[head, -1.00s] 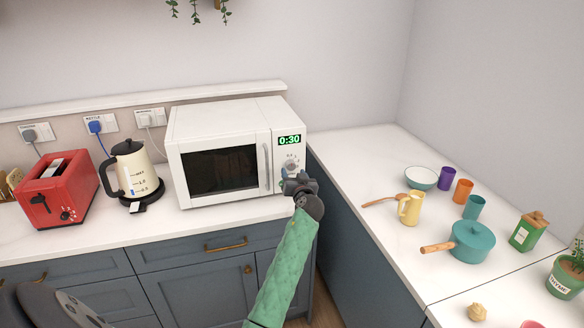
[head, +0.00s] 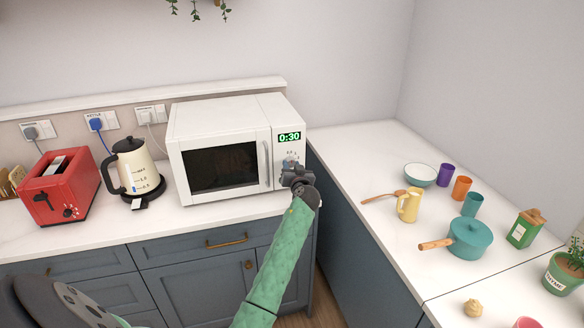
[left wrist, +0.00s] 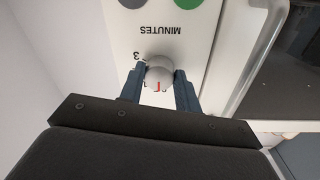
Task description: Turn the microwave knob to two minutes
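The white microwave (head: 222,120) stands on the counter, door shut, its green display (head: 289,137) reading 0:30. The round knob (left wrist: 160,68) is on its front panel; in the left wrist view the panel is upside down and the knob's red mark points down, near the low end of the scale. My left gripper (head: 296,172) is at the knob. In the left wrist view its two fingers (left wrist: 160,82) flank the knob, one on each side, very near it. Whether they press on it I cannot tell. In the head view the gripper partly hides the knob. My right gripper is not in view.
A kettle (head: 133,165) and a red toaster (head: 58,188) stand left of the microwave. On the right counter are a yellow jug (head: 408,206), a teal pot (head: 470,240), a bowl (head: 420,175) and several cups. The microwave door handle (head: 266,163) is close beside the gripper.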

